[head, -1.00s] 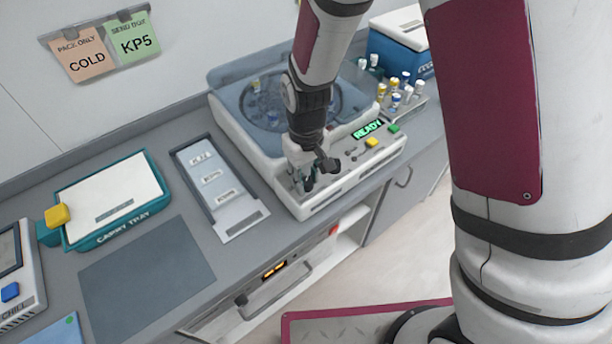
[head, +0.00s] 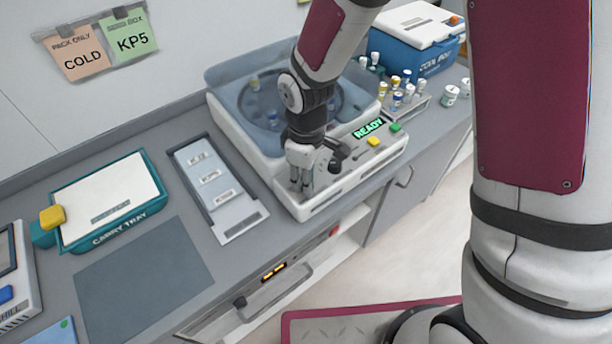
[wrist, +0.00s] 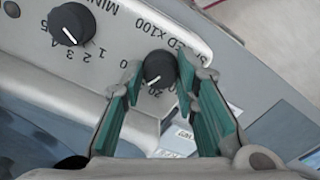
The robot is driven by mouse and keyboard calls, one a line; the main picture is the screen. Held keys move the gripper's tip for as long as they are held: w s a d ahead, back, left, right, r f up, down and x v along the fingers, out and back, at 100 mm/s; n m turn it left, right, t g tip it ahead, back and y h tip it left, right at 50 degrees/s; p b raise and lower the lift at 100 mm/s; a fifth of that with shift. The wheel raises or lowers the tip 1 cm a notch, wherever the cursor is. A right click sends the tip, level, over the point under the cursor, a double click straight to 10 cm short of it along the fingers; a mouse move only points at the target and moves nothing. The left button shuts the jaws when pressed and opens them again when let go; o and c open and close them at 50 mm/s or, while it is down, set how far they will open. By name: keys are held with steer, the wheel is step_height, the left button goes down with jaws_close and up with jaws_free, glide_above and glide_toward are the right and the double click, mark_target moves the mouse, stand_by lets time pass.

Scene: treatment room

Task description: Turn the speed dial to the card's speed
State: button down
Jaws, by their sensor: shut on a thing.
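The speed dial (wrist: 158,68) is a round black knob with a white pointer line, on the sloped front panel of a white centrifuge (head: 330,190). In the wrist view it sits between the two teal-padded fingers of my gripper (wrist: 160,76), which is shut on it. The pointer slants to the lower left in that view; the fingers hide part of the scale, so the set value is unclear. In the head view my gripper (head: 303,185) is at the panel's left end and hides the dial. No speed card is readable; two wall cards read COLD (head: 80,53) and KP5 (head: 130,36).
The minutes dial (wrist: 72,23) stands beside the speed dial. The centrifuge display (head: 367,128) reads READY, with yellow (head: 374,142) and green (head: 395,128) buttons near it. A labelled rack (head: 215,185) and a carry tray (head: 110,200) lie to the left. Vials (head: 397,100) stand to the right.

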steer(key=shift+n, duration=0.3)
steer(key=c, duration=1.2)
jaws_free()
steer(key=shift+c, duration=0.2)
step_height(320, 180, up, 12)
steer(key=s+d+r+m+t, duration=0.5)
steer(key=s+d+r+m, duration=0.8)
steer(key=s+d+r, duration=0.2)
steer(key=shift+d+r+t, duration=0.3)
steer(key=shift+d+r, duration=0.25)
steer(key=shift+r, duration=0.4)
